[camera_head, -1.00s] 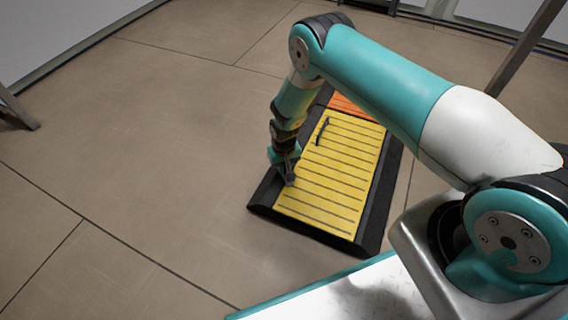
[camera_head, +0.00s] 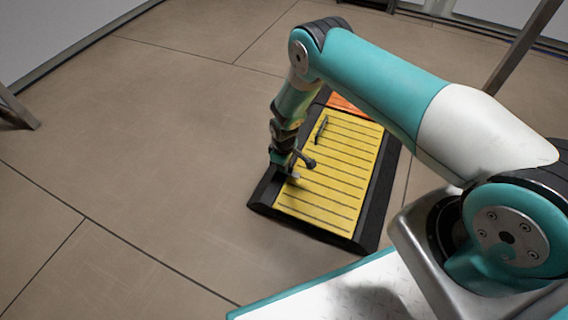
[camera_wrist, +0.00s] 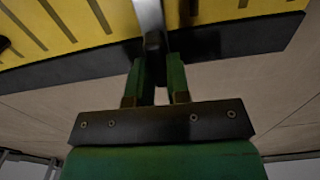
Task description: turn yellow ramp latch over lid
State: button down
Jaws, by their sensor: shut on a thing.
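The yellow ramp lid (camera_head: 325,185) is a slatted panel lying in a black frame, and its edge shows at the top of the wrist view (camera_wrist: 90,20). My gripper (camera_head: 289,174) is low at the lid's left edge. In the wrist view its two green fingers (camera_wrist: 156,75) are shut on the dark end of a silver bar, which I take as the latch (camera_wrist: 149,14). The bar runs from the fingers across the black rim and over the yellow surface. My gripper mostly hides the latch in the head view.
A black handle (camera_head: 321,129) stands on the yellow lid. An orange panel (camera_head: 347,104) lies beyond it, partly behind my arm. The black frame (camera_head: 370,230) borders the ramp. Tiled floor to the left is clear. A grey leg (camera_head: 18,110) stands at the far left.

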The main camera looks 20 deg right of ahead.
dwell(0.4)
jog(key=c, duration=1.1)
grip_release()
notch_tip(320, 180, up, 18)
jog(key=p, duration=0.8)
jog(key=shift+f, duration=0.25)
jog(key=shift+r, duration=0.1)
